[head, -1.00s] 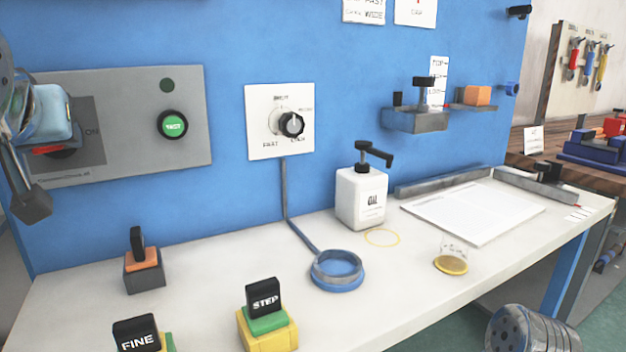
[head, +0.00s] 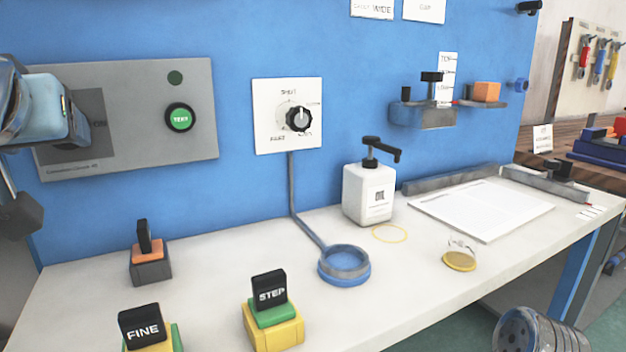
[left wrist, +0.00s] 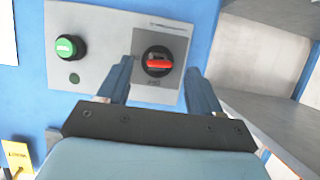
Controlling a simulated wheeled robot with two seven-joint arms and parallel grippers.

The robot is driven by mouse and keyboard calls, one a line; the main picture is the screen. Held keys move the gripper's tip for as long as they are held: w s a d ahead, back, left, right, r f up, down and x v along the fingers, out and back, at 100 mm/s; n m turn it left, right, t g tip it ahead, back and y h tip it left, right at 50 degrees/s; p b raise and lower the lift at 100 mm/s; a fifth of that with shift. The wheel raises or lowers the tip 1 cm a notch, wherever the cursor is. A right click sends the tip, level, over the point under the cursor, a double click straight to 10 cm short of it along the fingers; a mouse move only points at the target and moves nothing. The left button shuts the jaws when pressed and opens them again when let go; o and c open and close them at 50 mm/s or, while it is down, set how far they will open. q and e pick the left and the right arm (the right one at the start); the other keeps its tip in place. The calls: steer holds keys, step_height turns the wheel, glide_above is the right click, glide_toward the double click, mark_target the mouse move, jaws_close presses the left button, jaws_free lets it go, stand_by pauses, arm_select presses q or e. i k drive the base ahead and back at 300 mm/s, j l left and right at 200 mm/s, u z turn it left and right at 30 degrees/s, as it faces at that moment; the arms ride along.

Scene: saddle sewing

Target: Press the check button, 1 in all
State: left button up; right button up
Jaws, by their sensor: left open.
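A round green button (head: 180,118) in a black ring, with white lettering that seems to read TEST, sits on the grey wall panel (head: 120,163). It also shows in the left wrist view (left wrist: 66,47), left of my gripper. My left gripper (left wrist: 160,68) is open, its fingers apart on either side of a red rotary switch (left wrist: 160,62) on the same panel. I cannot tell whether they touch it. In the head view my left gripper (head: 50,108) covers this switch. My right gripper is not in view.
A dial plate (head: 264,135) hangs right of the panel. On the white bench (head: 205,290) stand an oil bottle (head: 367,195), a blue ring dish (head: 344,265), a STEP block (head: 272,310), a FINE block (head: 146,328) and an orange-topped block (head: 150,262).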

mark_target(180, 119)
steer(key=k+l, duration=0.5)
steer(key=k, duration=0.15)
steer(key=k+l, duration=0.5)
steer(key=k, duration=0.2)
